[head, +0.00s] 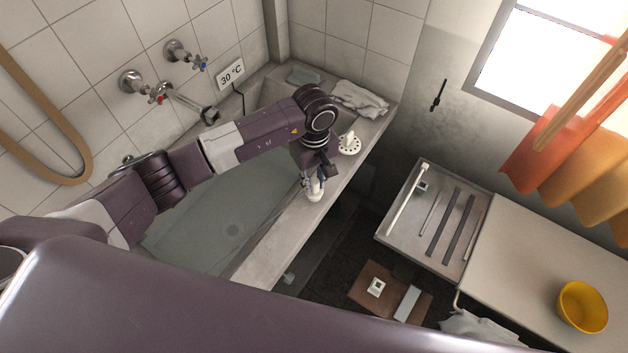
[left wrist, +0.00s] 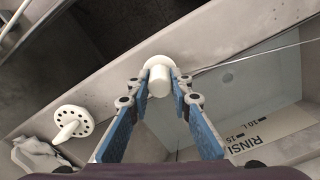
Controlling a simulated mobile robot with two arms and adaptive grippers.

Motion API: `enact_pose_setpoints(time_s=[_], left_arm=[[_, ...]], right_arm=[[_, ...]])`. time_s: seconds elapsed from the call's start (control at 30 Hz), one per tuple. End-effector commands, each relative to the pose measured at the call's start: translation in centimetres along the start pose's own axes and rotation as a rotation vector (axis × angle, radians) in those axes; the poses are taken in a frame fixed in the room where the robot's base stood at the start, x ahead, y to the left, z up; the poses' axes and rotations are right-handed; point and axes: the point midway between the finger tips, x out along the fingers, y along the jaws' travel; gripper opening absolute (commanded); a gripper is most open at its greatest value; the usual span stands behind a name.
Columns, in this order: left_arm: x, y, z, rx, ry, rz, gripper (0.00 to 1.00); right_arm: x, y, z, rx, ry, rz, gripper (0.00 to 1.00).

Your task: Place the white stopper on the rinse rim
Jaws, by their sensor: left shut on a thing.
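The white stopper (head: 315,194) is between the fingers of my left gripper (head: 313,181), which is shut on it. In the left wrist view the stopper (left wrist: 160,80) shows its round white flange and knob between the blue fingers of the gripper (left wrist: 160,72). It is over the concrete rim (head: 268,240) on the right side of the tub, near the rim's inner edge. I cannot tell whether it touches the rim. The rim also shows in the left wrist view (left wrist: 100,90). The lettering "RINS…" (left wrist: 258,130) shows inside the tub. My right gripper is not in view.
A white perforated disc with a handle (head: 349,144) lies farther back on the rim, beside a crumpled cloth (head: 360,99). The tub (head: 200,220) holds water. A grey tray with rods (head: 450,215) and a yellow bowl (head: 582,306) are at right.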

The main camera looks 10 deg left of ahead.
Motion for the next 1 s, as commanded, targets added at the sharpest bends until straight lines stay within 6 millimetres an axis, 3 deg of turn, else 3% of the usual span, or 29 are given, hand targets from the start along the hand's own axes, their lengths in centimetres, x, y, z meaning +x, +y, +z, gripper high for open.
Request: enact_pose_setpoints(time_s=[0.2, 0.6, 1.0], left_arm=[[0.1, 0.0, 0.0, 0.0, 0.0, 0.0, 0.37], [-0.8, 0.1, -0.1, 0.0, 0.001, 0.003, 0.37], [-9.0, 0.1, -0.1, 0.001, 0.005, 0.003, 0.37]], right_arm=[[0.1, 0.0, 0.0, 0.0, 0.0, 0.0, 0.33], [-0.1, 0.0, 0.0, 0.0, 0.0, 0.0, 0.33], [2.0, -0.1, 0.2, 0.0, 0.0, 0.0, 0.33]])
